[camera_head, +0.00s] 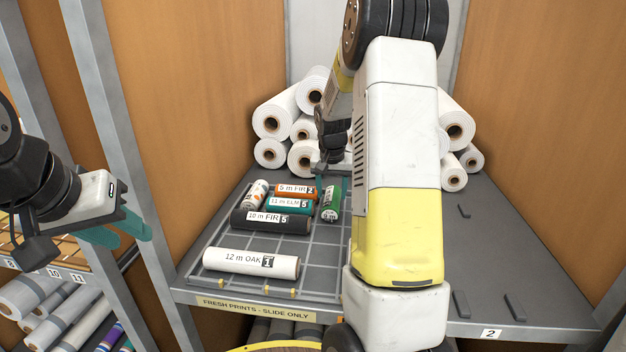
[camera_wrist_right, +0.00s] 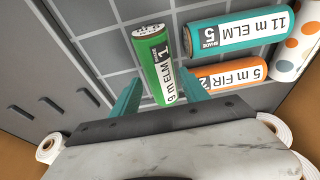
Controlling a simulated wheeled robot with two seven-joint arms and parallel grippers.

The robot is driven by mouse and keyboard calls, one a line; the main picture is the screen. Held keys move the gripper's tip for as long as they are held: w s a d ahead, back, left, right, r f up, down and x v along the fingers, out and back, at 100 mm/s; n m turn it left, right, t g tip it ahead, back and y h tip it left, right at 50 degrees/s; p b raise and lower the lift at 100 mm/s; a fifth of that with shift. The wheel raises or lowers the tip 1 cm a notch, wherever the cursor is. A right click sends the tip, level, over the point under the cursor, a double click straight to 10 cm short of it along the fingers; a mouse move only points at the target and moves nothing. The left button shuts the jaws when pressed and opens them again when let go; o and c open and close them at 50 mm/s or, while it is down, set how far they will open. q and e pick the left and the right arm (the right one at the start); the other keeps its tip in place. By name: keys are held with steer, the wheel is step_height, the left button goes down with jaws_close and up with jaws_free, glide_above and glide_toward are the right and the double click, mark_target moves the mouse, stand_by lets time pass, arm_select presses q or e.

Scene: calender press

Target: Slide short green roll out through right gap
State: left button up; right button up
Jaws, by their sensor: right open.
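The short green roll (camera_head: 331,203) lies on the gridded tray at its right side, its label partly readable as ELM. In the right wrist view the green roll (camera_wrist_right: 153,62) lies between the two teal fingers of my right gripper (camera_wrist_right: 160,92), which is open around its near end. In the head view my right arm hides part of the shelf to the right of the roll. My left gripper (camera_head: 115,235) is at the far left, beside the shelf post, away from the rolls; its teal fingers show, but their opening is unclear.
A teal roll (camera_head: 289,206), an orange roll (camera_head: 296,190), a spotted roll (camera_head: 256,194), a black roll (camera_head: 270,221) and a white roll (camera_head: 251,262) share the tray (camera_head: 318,278). White rolls (camera_head: 272,118) are stacked behind. Low dark blocks (camera_head: 461,304) stand on the shelf's right side.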

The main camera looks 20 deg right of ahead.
mark_target(332, 196)
steer(key=shift+x, duration=1.7)
steer(key=c, duration=1.1)
steer(key=shift+s+a+r, duration=0.1)
steer(key=shift+s+a, duration=0.65)
steer(key=shift+s, duration=0.75)
steer(key=shift+s+a+f, duration=0.1)
steer(key=shift+s+a, duration=0.6)
steer(key=shift+s, duration=0.85)
steer(key=shift+s+a+r, duration=0.1)
steer(key=shift+s+a, duration=0.65)
steer(key=shift+s, duration=0.75)
steer(key=shift+s+a, duration=0.7)
steer(key=shift+s, duration=0.8)
steer(key=shift+s+a, duration=0.75)
steer(key=shift+s, duration=0.75)
steer(key=shift+s+a, duration=0.7)
steer(key=shift+s, duration=0.8)
steer(key=shift+s+a, duration=0.35)
steer(key=shift+s, duration=0.4)
steer(key=shift+s+a, duration=0.4)
steer(key=shift+s, duration=0.3)
steer(key=shift+s+a, duration=0.35)
steer(key=shift+s, duration=0.4)
